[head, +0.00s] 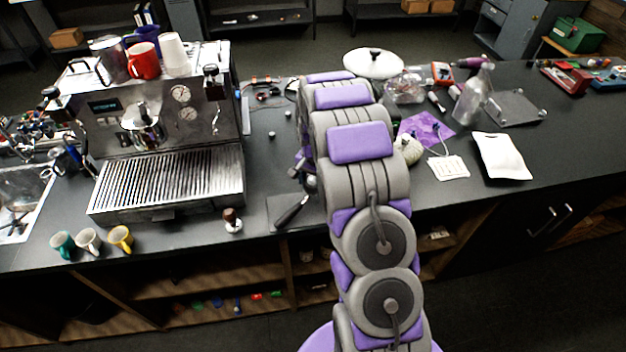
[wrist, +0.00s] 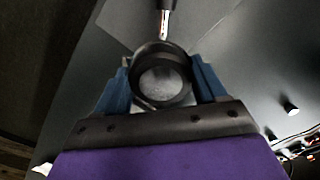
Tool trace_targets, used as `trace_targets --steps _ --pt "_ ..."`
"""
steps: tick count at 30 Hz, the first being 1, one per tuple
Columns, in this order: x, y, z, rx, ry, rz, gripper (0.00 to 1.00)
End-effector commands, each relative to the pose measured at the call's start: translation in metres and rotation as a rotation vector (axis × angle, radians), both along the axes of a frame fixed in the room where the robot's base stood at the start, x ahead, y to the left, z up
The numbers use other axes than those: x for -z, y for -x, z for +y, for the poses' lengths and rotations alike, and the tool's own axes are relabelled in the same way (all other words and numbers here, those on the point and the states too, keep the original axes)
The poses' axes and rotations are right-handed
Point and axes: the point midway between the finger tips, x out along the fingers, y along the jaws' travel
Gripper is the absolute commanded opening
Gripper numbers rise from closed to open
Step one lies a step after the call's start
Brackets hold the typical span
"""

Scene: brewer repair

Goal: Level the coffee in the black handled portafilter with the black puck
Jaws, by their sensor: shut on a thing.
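The portafilter's black handle (head: 292,210) lies on a dark grey mat (head: 283,205) near the counter's front edge. In the wrist view its metal neck (wrist: 164,24) runs up from the round part between my fingers. My gripper (wrist: 162,82) points down with its blue fingers on both sides of the black puck (wrist: 160,50), a dark ring with a pale grey face. It is shut on the puck, which sits in line with the neck, over the portafilter's head. The coffee and the basket are hidden. Whether the puck touches the coffee I cannot tell.
The espresso machine (head: 165,130) stands to the left, with a tamper (head: 232,220) in front of it and several cups by the front edge. A round jug (head: 408,150), a purple cloth (head: 425,130) and a white tray (head: 502,156) lie to the right of my arm.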

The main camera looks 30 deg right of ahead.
Motion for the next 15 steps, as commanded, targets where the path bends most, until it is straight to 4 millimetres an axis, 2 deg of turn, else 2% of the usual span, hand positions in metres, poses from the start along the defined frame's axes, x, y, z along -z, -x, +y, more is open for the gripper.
trace_targets --steps 15 --pt "-0.0007 0.0005 -0.0005 -0.335 -0.001 -0.001 0.22"
